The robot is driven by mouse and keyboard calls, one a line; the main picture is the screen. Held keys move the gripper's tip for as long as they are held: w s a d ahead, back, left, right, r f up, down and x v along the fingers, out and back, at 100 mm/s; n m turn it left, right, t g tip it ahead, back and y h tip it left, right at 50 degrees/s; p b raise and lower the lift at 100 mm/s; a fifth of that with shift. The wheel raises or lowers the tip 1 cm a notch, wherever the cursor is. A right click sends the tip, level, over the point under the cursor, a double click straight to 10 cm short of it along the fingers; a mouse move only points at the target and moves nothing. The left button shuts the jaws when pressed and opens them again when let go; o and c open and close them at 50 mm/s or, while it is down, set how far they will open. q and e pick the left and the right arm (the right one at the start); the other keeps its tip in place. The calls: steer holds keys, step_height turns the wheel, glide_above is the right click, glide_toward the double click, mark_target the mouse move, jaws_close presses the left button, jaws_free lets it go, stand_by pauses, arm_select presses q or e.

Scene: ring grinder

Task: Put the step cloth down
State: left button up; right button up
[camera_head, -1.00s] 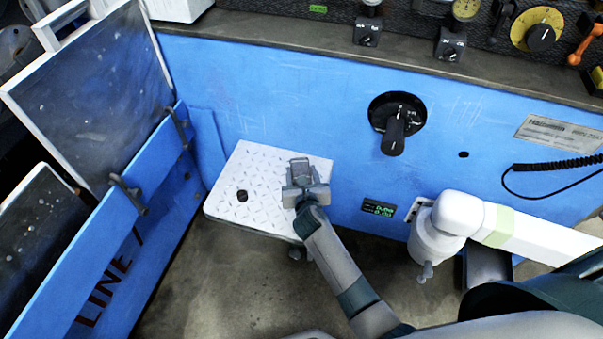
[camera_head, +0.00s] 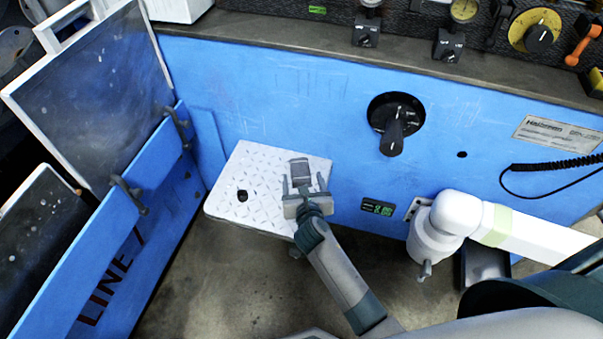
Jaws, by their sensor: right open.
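The step cloth looks like a small grey folded pad (camera_head: 299,169). It lies near the back right of the white tread-plate step (camera_head: 225,205), by the blue machine wall. My right gripper (camera_head: 304,184) is over the step, just in front of the pad. Its two fingers are spread, one on each side of the pad's near end, and they do not appear to grip it. Whether a finger touches it is too small to tell. My left gripper is not in view.
A small black knob or hole (camera_head: 242,195) shows on the step's left part. The blue door panel (camera_head: 120,225) with handles stands at the left. The floor in front is clear.

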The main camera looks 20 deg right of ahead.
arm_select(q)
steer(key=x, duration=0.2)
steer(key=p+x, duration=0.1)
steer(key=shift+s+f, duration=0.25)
arm_select(e)
steer(key=v, duration=0.7)
steer(key=shift+s+a+r, duration=0.1)
steer(key=shift+s+r, duration=0.05)
steer(key=shift+s, duration=0.15)
